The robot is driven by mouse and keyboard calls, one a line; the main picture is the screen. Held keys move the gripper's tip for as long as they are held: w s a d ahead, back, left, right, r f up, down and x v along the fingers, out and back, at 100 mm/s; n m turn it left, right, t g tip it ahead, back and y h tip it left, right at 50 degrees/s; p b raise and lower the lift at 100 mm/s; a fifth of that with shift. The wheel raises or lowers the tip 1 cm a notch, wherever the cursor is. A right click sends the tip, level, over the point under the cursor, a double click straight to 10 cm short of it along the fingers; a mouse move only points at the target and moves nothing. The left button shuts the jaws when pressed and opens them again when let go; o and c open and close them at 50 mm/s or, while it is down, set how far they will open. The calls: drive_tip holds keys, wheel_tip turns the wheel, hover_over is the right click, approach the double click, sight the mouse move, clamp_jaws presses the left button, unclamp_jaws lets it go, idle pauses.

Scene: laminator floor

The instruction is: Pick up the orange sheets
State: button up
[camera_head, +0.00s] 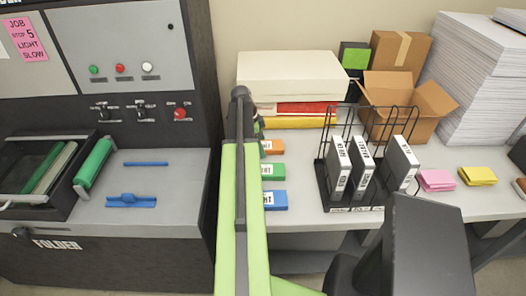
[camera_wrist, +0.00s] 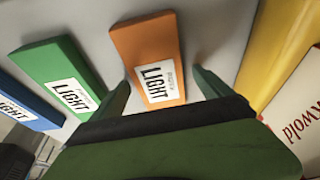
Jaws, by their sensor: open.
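The orange sheets (camera_wrist: 152,45) form a flat block with a white "LIGHT" label, lying on the grey table. In the head view the orange sheets (camera_head: 272,147) show partly, their left side hidden behind my green arm. In the wrist view my gripper (camera_wrist: 163,88) is open, with one finger on each side of the labelled end of the orange sheets. I cannot tell whether the fingers touch them. In the head view the gripper is mostly hidden behind the arm.
A green block (camera_head: 272,172) and a blue block (camera_head: 273,200) lie nearer on the table. Behind are yellow (camera_head: 290,122) and red stacks under a cream stack (camera_head: 290,75). A black wire rack (camera_head: 350,195) with grey binders stands to the right, an open cardboard box (camera_head: 395,125) behind it.

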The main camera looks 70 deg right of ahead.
drive_tip(key=shift+r, duration=0.1)
drive_tip(key=c, duration=1.7)
drive_tip(key=shift+c, duration=0.2)
